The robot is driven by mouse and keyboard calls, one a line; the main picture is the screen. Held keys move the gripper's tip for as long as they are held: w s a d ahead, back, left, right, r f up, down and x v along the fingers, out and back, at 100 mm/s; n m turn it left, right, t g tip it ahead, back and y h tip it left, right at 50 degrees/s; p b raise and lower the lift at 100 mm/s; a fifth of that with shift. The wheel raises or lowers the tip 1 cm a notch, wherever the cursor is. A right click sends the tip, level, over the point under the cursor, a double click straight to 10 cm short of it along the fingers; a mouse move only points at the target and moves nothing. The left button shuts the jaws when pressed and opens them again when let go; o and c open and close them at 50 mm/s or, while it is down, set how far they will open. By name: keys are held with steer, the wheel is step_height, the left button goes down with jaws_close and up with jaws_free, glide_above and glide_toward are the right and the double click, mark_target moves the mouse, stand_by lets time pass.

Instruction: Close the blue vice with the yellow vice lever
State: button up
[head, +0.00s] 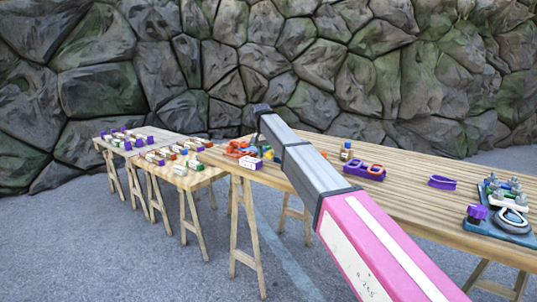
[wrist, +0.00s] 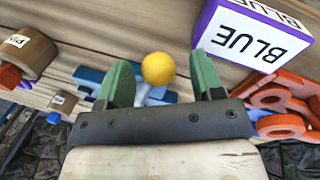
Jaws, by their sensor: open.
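The yellow round knob of the vice lever (wrist: 158,68) sits between the two green fingers of my gripper (wrist: 160,62) in the wrist view. The fingers are apart, with a visible space on either side of the knob. A pale stem shows below the knob. Parts of the blue vice (wrist: 88,78) show behind and beside the left finger; the rest is hidden by the gripper. How far its jaws are open cannot be told. In the head view my arm hides the gripper and most of the vice.
A purple and white block labelled BLUE (wrist: 255,38) stands close to the right finger; it shows in the head view (head: 251,163). An orange tool (wrist: 280,105) lies at the right. A brown labelled piece (wrist: 28,50) is at the left. The long wooden table (head: 400,190) extends right.

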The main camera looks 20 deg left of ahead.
step_height(320, 180, up, 10)
steer(key=a, duration=0.2)
steer(key=shift+r, duration=0.15)
steer(key=shift+s, duration=0.2)
stand_by(0.3)
